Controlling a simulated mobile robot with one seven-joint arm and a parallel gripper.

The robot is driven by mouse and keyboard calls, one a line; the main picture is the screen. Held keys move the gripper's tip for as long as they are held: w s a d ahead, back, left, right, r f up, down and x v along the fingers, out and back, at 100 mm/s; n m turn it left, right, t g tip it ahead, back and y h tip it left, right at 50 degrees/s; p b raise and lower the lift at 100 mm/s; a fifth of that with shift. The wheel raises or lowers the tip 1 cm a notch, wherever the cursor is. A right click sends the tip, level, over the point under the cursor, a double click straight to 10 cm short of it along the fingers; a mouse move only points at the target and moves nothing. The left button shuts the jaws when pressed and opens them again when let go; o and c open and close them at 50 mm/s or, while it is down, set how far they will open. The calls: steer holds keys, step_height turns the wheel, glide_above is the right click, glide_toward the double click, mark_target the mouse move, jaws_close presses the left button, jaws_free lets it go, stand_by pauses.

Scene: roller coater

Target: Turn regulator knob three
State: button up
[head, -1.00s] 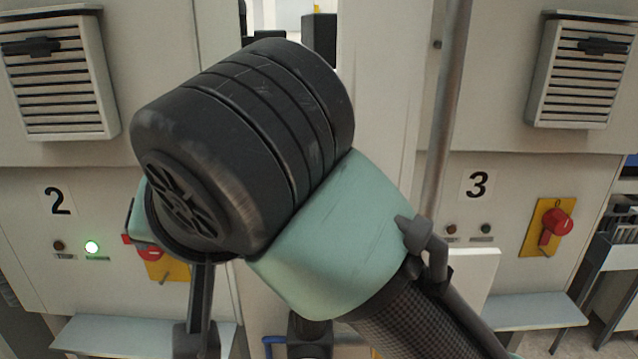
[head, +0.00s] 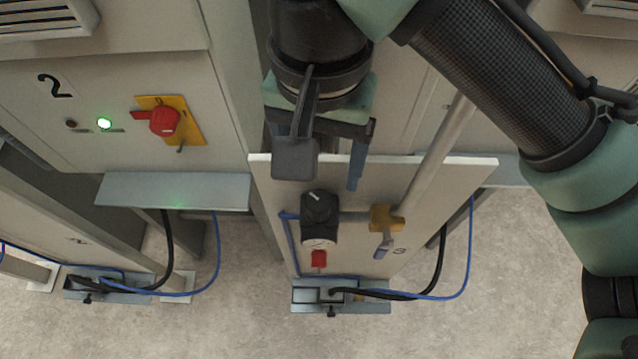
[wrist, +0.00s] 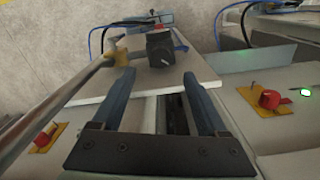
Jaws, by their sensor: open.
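A black regulator knob (head: 319,207) sits above a small round gauge (head: 319,243) on a pale panel (head: 270,190) low between the cabinets. In the wrist view the knob (wrist: 160,48) lies beyond the fingertips, roughly in line with the gap between them. My gripper (head: 330,178) points down above the knob in the head view, apart from it. In the wrist view my gripper (wrist: 157,80) shows two blue fingers spread wide with nothing between them. One finger is mostly hidden in the head view.
A yellow valve (head: 386,218) on a slanting metal pipe (head: 430,165) stands just right of the knob. A red part (head: 319,259) is below the gauge. Cabinet 2's red switch (head: 164,121) and a shelf (head: 175,190) are at left. Black and blue hoses hang near the floor.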

mark_target(319, 201)
step_height(319, 201, down, 9)
steer(key=shift+w+f, duration=0.1)
stand_by(0.3)
jaws_close()
